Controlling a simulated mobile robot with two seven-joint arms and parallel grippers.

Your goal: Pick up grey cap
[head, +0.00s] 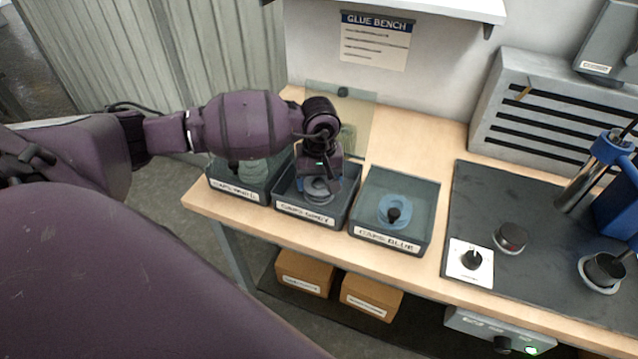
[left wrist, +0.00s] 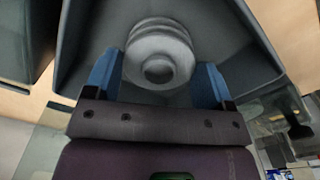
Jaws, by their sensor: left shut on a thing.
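The grey cap (head: 318,189) is in the middle bin (head: 317,215), labelled "CAPS GREY", in the head view. In the left wrist view the round, stepped grey cap (left wrist: 160,50) sits between the two blue fingers. My left gripper (head: 320,180) reaches down into that bin from above and is shut on the cap; it also shows in the left wrist view (left wrist: 160,80). Part of the cap is hidden by the gripper in the head view. I cannot tell whether the cap touches the bin floor. My right gripper is not in view.
Another bin (head: 237,187) with pale caps stands on the left. A dark mat (head: 480,205) with knobs and a blue press lies farther right.

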